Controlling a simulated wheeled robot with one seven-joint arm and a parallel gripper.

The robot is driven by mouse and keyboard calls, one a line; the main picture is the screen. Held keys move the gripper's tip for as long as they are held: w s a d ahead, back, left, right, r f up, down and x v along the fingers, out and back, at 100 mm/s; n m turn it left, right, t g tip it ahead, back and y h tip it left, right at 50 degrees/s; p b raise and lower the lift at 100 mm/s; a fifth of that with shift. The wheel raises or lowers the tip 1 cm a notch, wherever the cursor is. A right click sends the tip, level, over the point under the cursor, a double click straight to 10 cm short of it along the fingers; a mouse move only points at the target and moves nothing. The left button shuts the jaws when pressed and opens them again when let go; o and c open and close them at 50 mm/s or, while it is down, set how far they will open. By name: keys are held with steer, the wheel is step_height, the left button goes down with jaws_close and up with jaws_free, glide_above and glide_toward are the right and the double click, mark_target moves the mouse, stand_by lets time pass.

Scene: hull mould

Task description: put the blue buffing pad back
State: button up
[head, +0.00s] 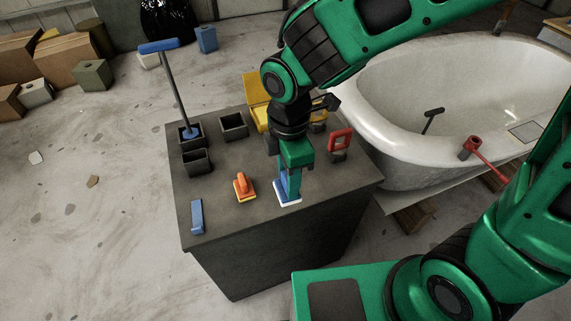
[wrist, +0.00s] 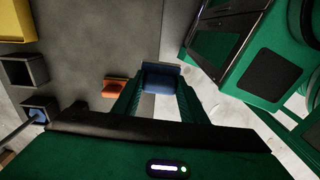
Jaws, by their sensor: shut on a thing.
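The blue buffing pad (head: 287,190) has a blue body and a white underside edge. It is at the right front of the dark bench top. My gripper (head: 290,176) points down and is shut on its upper part. In the wrist view the pad's blue body (wrist: 161,78) sits between the two green fingers of my gripper (wrist: 158,92). I cannot tell whether the pad touches the bench top or hangs just above it. The fingers hide part of the pad.
An orange pad (head: 244,187) lies just left on the dark bench (head: 225,222). A blue block (head: 197,216) lies near the front left edge. Open dark boxes (head: 233,126) stand behind, one with a long-handled blue tool (head: 172,85). A red-handled tool (head: 340,141) and white tub (head: 400,150) are right.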

steer(key=shift+a+r+n, duration=0.1)
steer(key=shift+a+n, duration=0.05)
steer(key=shift+n, duration=0.15)
steer(key=shift+w, duration=0.3)
steer(key=w+f, duration=0.2)
steer(key=w, duration=0.1)
steer(key=w+d+f, duration=0.1)
steer(key=w+f, duration=0.1)
steer(key=w, duration=0.2)
steer(key=w+f, duration=0.3)
steer(key=w, duration=0.1)
steer(key=shift+d, duration=0.25)
steer(key=shift+f, duration=1.95)
steer(key=o, duration=0.9)
steer(key=shift+f, duration=0.1)
step_height(320, 180, up, 12)
steer(key=shift+r, duration=0.15)
